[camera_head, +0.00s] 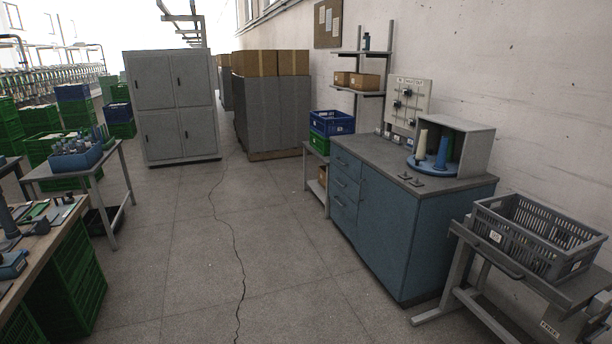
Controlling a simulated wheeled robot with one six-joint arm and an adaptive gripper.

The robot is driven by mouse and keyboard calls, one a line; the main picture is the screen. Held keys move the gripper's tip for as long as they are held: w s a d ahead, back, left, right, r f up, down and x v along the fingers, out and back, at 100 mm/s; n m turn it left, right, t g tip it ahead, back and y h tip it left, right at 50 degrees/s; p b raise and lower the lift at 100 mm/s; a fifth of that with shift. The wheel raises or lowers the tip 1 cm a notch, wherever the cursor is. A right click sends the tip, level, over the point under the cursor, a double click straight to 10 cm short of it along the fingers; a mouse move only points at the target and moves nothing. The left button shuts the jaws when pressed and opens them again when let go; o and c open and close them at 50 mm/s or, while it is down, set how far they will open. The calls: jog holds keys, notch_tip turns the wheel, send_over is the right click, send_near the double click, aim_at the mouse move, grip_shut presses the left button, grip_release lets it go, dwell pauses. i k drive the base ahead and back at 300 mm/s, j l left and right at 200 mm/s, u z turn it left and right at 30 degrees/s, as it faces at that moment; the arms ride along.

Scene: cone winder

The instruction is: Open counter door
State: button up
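The blue counter (450,238) stands against the right wall with a dark grey top. Its front faces left, with three drawers (344,186) stacked at the far end. The counter door (382,229) is on the near part of that front, seen at a steep angle, and looks shut. A small handle (362,190) shows near the door's upper edge, on the drawer side. My gripper is not in view.
The floor (285,250) before the counter is clear, with a crack along it. A grey crate (532,238) sits on a stand at the near right. Worktables (90,172) line the left. Grey lockers (172,107) stand at the back.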

aim_at(388, 213)
jog(key=i, duration=1.25)
jog(key=i+l+u, duration=0.1)
jog(key=i, duration=1.15)
jog(key=i+l, duration=0.1)
jog(key=i, duration=1.15)
jog(key=i+u, duration=0.15)
jog(key=i, duration=0.25)
jog(key=i+l+u, duration=0.15)
jog(key=i, duration=0.2)
